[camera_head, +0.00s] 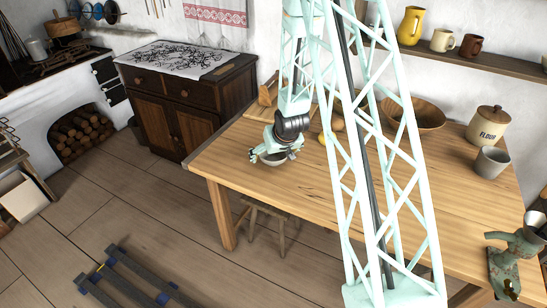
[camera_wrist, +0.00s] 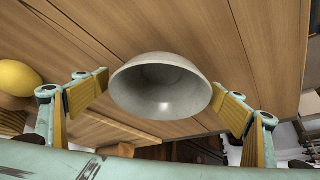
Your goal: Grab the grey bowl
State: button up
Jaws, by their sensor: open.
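The grey bowl (camera_wrist: 160,88) is in the middle of the wrist view, between the two yellow-padded fingers of my gripper (camera_wrist: 160,100). The fingers are spread wide, one on each side of the bowl. The right finger pad is close to the rim; I cannot tell whether it touches. In the head view the bowl (camera_head: 273,159) sits on the wooden table (camera_head: 240,165) near its left end, partly hidden by my gripper (camera_head: 268,156), which is just above it.
A yellow fruit (camera_wrist: 18,77) lies left of my gripper in the wrist view. In the head view a wooden bowl (camera_head: 425,114), a flour canister (camera_head: 488,124), a grey cup (camera_head: 491,162) and a metal grinder (camera_head: 512,258) stand farther right. A stool (camera_head: 265,215) is below the table edge.

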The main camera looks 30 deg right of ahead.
aim_at(274, 159)
jog(key=shift+c, duration=0.4)
jog(key=c, duration=0.9)
jog(key=shift+r, duration=0.1)
jog(key=shift+r+p, duration=0.5)
jog(key=shift+r, duration=1.05)
jog(key=shift+s+r, duration=0.15)
jog(key=shift+r, duration=0.05)
jog(key=s+a, duration=0.1)
jog(key=s, duration=0.3)
jog(key=s+a, duration=0.1)
jog(key=s, duration=0.3)
jog(key=s+a+r, duration=0.1)
jog(key=s+a, duration=0.1)
jog(key=s, duration=0.3)
jog(key=shift+p, duration=0.3)
jog(key=shift+s+a+r+b, duration=0.1)
jog(key=shift+s+a+b, duration=0.15)
jog(key=shift+s, duration=0.25)
jog(key=shift+s+a+r+b, duration=0.1)
jog(key=shift+s+a+b, duration=0.05)
jog(key=shift+s+b, duration=0.3)
